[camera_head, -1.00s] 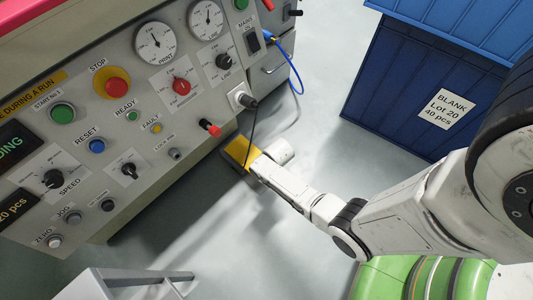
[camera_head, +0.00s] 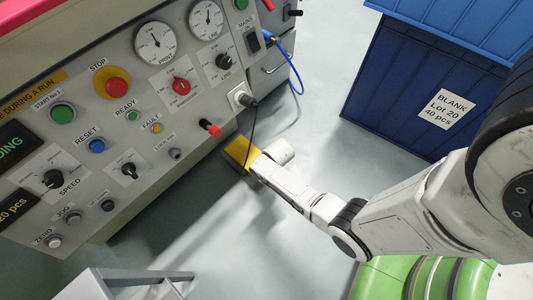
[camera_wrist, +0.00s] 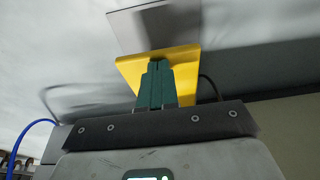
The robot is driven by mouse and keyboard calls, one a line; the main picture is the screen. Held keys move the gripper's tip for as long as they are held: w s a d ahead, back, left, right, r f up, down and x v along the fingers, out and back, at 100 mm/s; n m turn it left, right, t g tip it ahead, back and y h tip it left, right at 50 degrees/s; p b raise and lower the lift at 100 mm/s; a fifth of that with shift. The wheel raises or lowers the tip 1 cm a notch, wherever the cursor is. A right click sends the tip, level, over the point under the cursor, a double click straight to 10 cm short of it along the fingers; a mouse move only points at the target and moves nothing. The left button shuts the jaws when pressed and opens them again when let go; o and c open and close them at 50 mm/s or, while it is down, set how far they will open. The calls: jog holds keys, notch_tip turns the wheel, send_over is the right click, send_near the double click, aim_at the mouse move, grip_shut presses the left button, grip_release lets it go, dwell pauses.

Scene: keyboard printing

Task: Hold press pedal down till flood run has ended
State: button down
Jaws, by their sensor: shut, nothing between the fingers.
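The yellow press pedal (camera_head: 240,151) is low beside the machine, below the red-tipped lever, with a cable running down to it. My gripper reaches it from the lower right; in the head view the fingertips are hidden behind my wrist. In the wrist view the green fingers of my gripper (camera_wrist: 158,64) are shut together, empty, with their tips over the yellow pedal (camera_wrist: 186,72). The tips look in contact with it, but how far the pedal is pressed I cannot tell.
The control panel (camera_head: 138,143) with its knobs and buttons fills the left. A blue bin (camera_head: 390,110) labelled "BLANK Lot 20 40 pcs" stands at the upper right. A blue cable (camera_head: 293,72) hangs by the machine. A grey metal frame (camera_head: 95,283) is at the lower left. Grey floor lies between.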

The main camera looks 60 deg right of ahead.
jog(key=shift+s+a+f, duration=0.15)
jog(key=shift+s+f, duration=0.25)
jog(key=shift+f, duration=0.05)
jog(key=shift+r+p, duration=0.5)
jog(key=shift+p, duration=0.1)
jog(key=r+p, duration=0.3)
jog(key=shift+w+r, duration=0.35)
jog(key=shift+r, duration=0.05)
jog(key=s+p+v, duration=0.1)
jog(key=p+v, duration=0.5)
jog(key=v, duration=0.3)
jog(key=shift+s+r, duration=0.25)
jog(key=shift+a+r, duration=0.1)
jog(key=shift+a, duration=0.05)
